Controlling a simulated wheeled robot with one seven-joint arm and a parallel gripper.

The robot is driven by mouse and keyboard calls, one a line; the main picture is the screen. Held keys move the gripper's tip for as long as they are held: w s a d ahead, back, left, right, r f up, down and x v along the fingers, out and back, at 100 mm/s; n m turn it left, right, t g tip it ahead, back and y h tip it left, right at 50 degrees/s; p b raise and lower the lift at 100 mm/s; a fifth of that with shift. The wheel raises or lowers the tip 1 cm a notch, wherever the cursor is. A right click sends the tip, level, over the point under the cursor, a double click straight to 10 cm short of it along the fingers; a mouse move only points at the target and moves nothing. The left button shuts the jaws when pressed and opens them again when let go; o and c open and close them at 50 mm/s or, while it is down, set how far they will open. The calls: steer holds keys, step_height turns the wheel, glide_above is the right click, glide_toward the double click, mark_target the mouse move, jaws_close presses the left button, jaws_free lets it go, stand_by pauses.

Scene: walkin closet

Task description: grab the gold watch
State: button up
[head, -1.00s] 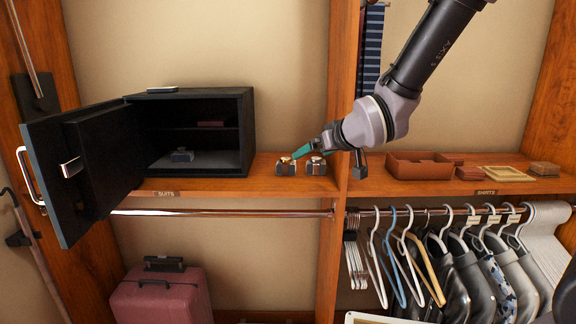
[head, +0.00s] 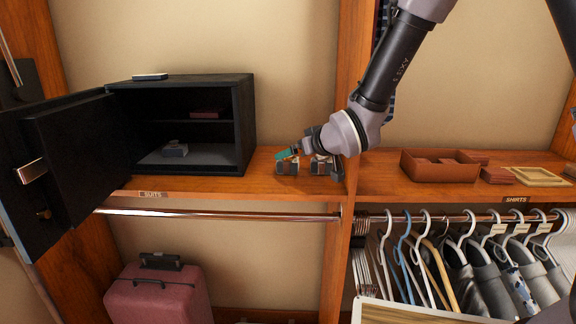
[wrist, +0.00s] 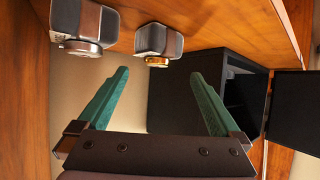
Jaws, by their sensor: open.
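The gold watch (wrist: 157,61) sits on a small grey cushion stand (wrist: 158,38) on the wooden shelf; the wrist view shows the shelf at the top. In the head view its stand (head: 286,168) is just right of the safe, and my gripper's fingers partly cover the watch. A second stand with a silver watch (wrist: 82,46) is beside it, to the right in the head view (head: 322,166). My gripper (wrist: 160,72) is open and empty, its green fingers pointing toward the gold watch, which appears between the two tips in the wrist view.
A wooden upright (head: 350,110) is close on the right. A brown tray (head: 425,173) lies beyond it. A clothes rail (head: 230,214) runs below the shelf.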

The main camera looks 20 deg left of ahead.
mark_target(288, 164)
steer(key=x, duration=0.6)
steer(key=shift+d, duration=0.1)
steer(key=shift+s, duration=0.1)
steer(key=c, duration=1.5)
steer(key=shift+f, duration=0.1)
jaws_close()
